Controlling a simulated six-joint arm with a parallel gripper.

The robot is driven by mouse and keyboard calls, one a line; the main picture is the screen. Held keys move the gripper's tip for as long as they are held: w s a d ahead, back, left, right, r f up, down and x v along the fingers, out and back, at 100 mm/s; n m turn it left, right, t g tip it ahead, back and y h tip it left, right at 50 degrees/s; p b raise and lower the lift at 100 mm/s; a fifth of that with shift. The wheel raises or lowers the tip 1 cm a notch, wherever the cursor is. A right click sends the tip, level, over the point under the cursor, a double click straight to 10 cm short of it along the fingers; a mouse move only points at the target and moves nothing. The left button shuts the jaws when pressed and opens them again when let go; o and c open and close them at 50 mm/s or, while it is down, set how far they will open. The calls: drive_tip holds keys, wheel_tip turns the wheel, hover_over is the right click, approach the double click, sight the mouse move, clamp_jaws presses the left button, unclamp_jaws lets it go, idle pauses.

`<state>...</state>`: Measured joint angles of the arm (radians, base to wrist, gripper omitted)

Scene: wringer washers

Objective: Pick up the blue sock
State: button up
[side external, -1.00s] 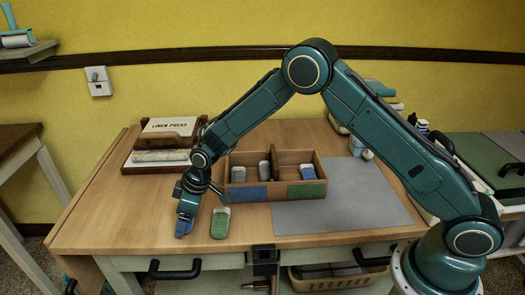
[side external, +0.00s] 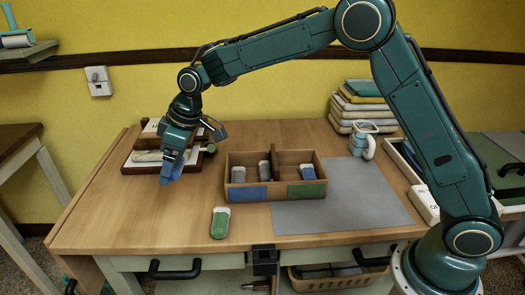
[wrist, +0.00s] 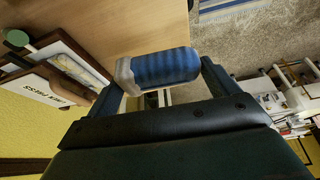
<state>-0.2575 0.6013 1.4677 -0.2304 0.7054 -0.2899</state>
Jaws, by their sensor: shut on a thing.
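The blue sock (wrist: 168,68) is rolled up, striped blue with a pale grey end, and sits between my fingers in the wrist view. In the side view the blue sock (side external: 173,168) hangs at the tip of my gripper (side external: 170,160), mostly covered by the fingers. My gripper (wrist: 163,80) is shut on it and holds it above the left part of the table (side external: 140,225), clear of the surface.
A two-compartment wooden box (side external: 240,165) with a blue and a green label holds several socks. A green sock (side external: 220,223) lies before it. A linen press (side external: 140,160) stands behind my gripper.

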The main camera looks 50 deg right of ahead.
drive_tip(key=shift+r, duration=0.95)
drive_tip(key=shift+d, duration=0.15)
drive_tip(key=s+d+f, duration=0.2)
drive_tip(key=d, duration=0.7)
drive_tip(key=s+d+f, duration=0.2)
drive_tip(key=d, duration=0.8)
drive_tip(key=s+d+f, duration=0.2)
drive_tip(key=d, duration=0.8)
drive_tip(key=shift+s, duration=0.4)
drive_tip(key=s+d+f, duration=0.1)
drive_tip(key=s+d, duration=0.4)
drive_tip(key=d, duration=0.2)
drive_tip(key=shift+s+f, duration=0.2)
drive_tip(key=shift+s, duration=0.15)
drive_tip(key=shift+f, duration=3)
